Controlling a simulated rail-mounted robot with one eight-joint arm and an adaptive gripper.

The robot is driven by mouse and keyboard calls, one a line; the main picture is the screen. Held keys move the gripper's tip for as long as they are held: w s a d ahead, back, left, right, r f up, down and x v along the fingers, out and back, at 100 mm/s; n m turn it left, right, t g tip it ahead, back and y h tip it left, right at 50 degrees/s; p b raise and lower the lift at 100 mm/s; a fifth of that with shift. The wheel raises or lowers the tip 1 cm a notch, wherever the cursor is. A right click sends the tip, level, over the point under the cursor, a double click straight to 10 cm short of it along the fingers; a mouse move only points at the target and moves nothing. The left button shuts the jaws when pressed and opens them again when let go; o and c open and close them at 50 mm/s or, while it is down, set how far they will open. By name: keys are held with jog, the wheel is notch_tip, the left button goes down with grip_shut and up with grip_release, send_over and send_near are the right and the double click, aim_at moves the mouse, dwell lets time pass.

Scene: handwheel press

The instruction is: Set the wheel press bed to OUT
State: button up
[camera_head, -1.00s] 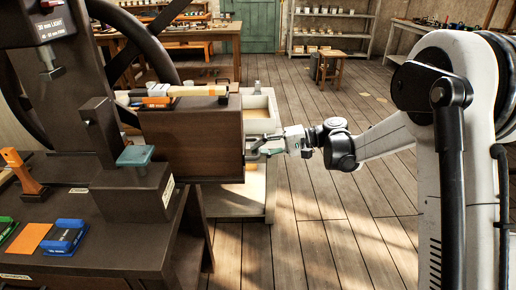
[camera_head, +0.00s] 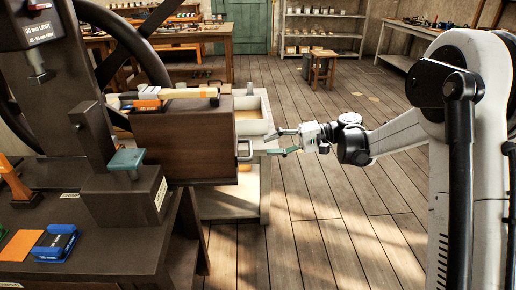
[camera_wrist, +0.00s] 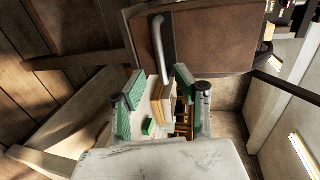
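The wheel press has a large dark wheel (camera_head: 139,52) at the left. A brown block (camera_head: 185,140), possibly its bed, extends right from the press. A metal bar handle (camera_head: 246,150) is fixed on the block's right end. The brown block (camera_wrist: 205,40) and its handle (camera_wrist: 159,48) also show in the wrist view. My gripper (camera_head: 271,142) is open and empty, just right of the handle and apart from it. In the wrist view my gripper's green-padded fingers (camera_wrist: 160,78) are spread, with the handle beyond their tips. I cannot read a bed position marking.
An orange-and-wood tool (camera_head: 165,95) lies on top of the block. A teal-topped post (camera_head: 126,160) stands in front of it. A pale open cabinet (camera_head: 256,205) stands behind the block. A blue item (camera_head: 55,243) lies at the front left.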

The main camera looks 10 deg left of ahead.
jog(key=v, duration=0.5)
jog(key=shift+d+r, duration=0.1)
jog(key=shift+d, duration=0.3)
jog(key=shift+r, duration=0.1)
